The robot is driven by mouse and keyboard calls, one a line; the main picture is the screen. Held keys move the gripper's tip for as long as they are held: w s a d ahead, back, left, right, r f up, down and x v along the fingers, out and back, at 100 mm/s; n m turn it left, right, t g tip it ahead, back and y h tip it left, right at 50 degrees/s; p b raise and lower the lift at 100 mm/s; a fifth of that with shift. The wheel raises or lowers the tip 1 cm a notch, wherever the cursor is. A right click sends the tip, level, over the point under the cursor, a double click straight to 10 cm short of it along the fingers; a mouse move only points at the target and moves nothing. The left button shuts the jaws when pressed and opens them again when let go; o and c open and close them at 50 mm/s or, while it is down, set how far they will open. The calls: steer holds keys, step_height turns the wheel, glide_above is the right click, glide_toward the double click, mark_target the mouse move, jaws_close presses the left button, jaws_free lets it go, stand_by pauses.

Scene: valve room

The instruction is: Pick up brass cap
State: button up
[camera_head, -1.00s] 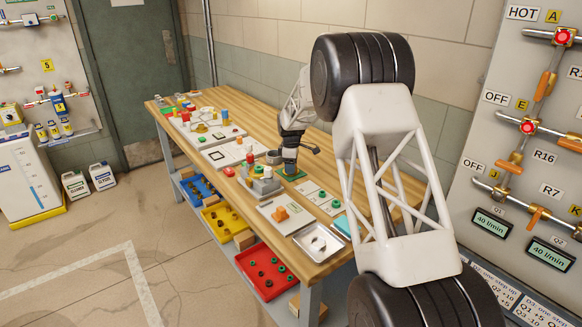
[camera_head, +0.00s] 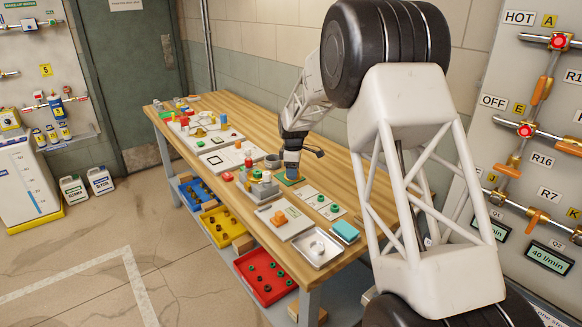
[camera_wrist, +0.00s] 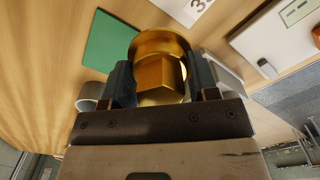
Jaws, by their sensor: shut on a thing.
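The brass cap (camera_wrist: 160,72) is large and gold-coloured in the wrist view. It sits between the two fingers of my gripper (camera_wrist: 163,84), which are shut on it. Wood tabletop and a green mat (camera_wrist: 112,42) show behind it. In the head view my gripper (camera_head: 291,172) is low over the workbench near the green mat (camera_head: 288,180). The brass cap cannot be made out there. Whether the cap touches the table is hard to tell.
The workbench (camera_head: 350,163) carries a metal tray (camera_head: 317,247), a teal block (camera_head: 345,231), a grey cup (camera_head: 272,160) and white boards with small parts. A red bin (camera_head: 266,276) and a yellow bin (camera_head: 222,226) sit on the shelf below. Bare wood lies along the wall side.

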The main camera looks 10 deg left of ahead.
steer(key=shift+s+d+r, duration=0.15)
steer(key=shift+s+d, duration=0.35)
steer(key=shift+s, duration=0.95)
steer(key=shift+s+d+r, duration=0.1)
steer(key=shift+s+d, duration=0.35)
steer(key=shift+s, duration=1)
steer(key=shift+s+d+r, duration=0.15)
steer(key=shift+s+d, duration=0.35)
steer(key=shift+s, duration=0.95)
steer(key=shift+d, duration=0.1)
